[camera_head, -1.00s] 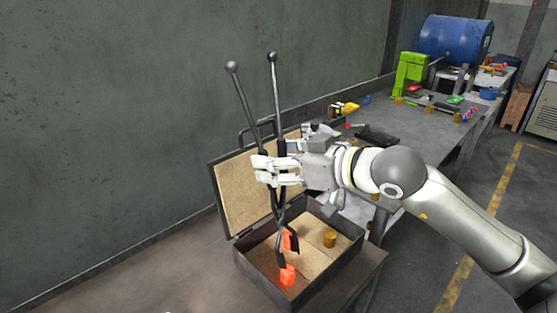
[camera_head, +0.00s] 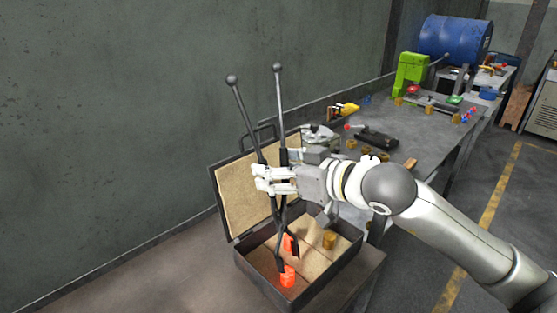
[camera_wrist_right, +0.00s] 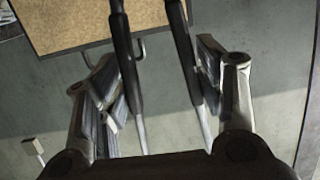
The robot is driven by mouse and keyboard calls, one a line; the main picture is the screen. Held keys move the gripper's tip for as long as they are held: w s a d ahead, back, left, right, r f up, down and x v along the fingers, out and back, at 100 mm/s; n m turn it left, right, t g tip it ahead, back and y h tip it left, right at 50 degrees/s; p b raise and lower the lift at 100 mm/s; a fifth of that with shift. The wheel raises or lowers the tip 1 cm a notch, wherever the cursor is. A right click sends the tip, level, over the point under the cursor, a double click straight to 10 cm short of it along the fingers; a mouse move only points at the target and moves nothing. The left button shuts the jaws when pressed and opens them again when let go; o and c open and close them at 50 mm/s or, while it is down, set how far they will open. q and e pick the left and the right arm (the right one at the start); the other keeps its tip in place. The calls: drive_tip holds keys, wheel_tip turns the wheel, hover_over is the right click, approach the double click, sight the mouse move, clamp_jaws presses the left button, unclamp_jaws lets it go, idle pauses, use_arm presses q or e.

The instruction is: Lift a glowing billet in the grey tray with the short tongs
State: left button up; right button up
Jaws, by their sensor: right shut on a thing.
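The grey tray (camera_head: 344,262) is an open case-like box with its lid (camera_head: 240,196) up against the wall. Inside it one glowing orange billet (camera_head: 288,277) sits near the front, and another glowing orange piece (camera_head: 290,245) shows behind the tongs. The short tongs (camera_head: 279,112) are dark, with two ball-ended handles. They stand nearly upright, jaws down in the tray. One jaw tip overlaps the front billet; I cannot tell if it grips it. My right gripper (camera_head: 268,180) is shut on the tongs, whose two arms also show between its fingers in the wrist view (camera_wrist_right: 130,75).
A brass-coloured cylinder (camera_head: 329,241) stands in the tray's right part. The workbench (camera_head: 430,135) behind holds a black tool (camera_head: 377,137), a green machine (camera_head: 410,74) and several small parts. The wall (camera_head: 120,110) is close behind the lid. The brown table (camera_head: 190,270) left of the tray is clear.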

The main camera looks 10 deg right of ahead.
drive_tip(key=shift+m+t+h, duration=0.3)
drive_tip(key=shift+f, duration=0.15)
drive_tip(key=shift+f+p, duration=0.35)
drive_tip(key=shift+t+y, duration=0.6)
drive_tip(key=shift+t, duration=0.3)
drive_tip(key=shift+f+b+v, duration=0.1)
drive_tip(key=shift+b+v, duration=1.1)
drive_tip(key=shift+b, duration=1.1)
drive_tip(key=shift+f+b+v, duration=0.15)
drive_tip(key=shift+b+v, duration=1.1)
drive_tip(key=shift+b, duration=1.05)
